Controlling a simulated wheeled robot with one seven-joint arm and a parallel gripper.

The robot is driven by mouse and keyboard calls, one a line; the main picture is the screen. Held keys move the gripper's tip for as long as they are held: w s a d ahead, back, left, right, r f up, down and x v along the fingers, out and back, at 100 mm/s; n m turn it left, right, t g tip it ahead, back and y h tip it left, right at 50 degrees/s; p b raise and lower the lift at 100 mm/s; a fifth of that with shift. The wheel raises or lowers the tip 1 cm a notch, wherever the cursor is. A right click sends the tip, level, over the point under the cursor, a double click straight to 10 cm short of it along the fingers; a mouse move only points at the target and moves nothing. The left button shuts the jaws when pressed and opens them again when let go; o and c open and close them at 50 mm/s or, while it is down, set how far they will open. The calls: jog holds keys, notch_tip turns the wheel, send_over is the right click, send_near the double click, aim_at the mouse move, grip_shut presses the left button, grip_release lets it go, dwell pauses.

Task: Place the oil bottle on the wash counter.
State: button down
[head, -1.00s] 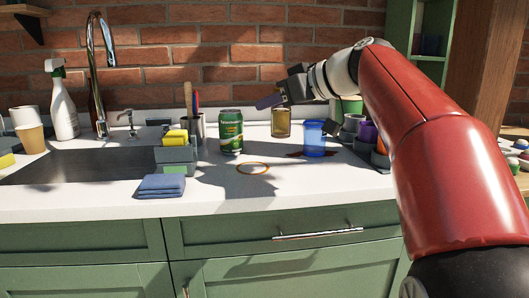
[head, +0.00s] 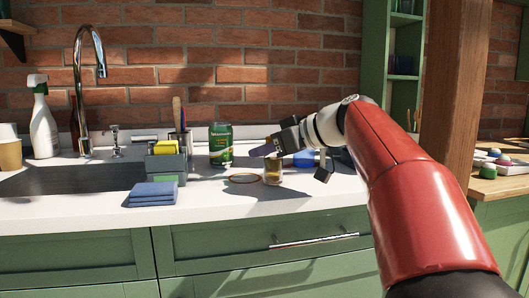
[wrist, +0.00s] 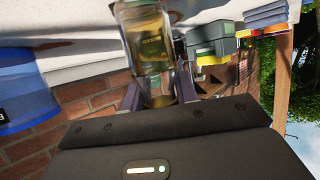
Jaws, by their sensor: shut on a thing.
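The oil bottle (head: 272,172), small and amber with a clear body, is upright in the head view at the counter's middle, just right of a thin orange-brown ring. My gripper (head: 272,149) is shut on its upper part. I cannot tell whether the base touches the counter.
The ring (head: 244,178) lies flat left of the bottle. A green can (head: 220,145) stands behind it. A blue cup (head: 306,159) is partly hidden behind my gripper. Left are a grey caddy with a yellow sponge (head: 165,147), folded blue cloths (head: 153,193) and the sink (head: 65,180). The front counter strip is clear.

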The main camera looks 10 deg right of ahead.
jog(key=c, duration=1.1)
grip_release()
jog(key=shift+f, duration=0.1)
jog(key=shift+r, duration=0.2)
jog(key=v, duration=1.2)
jog(key=shift+f, duration=0.15)
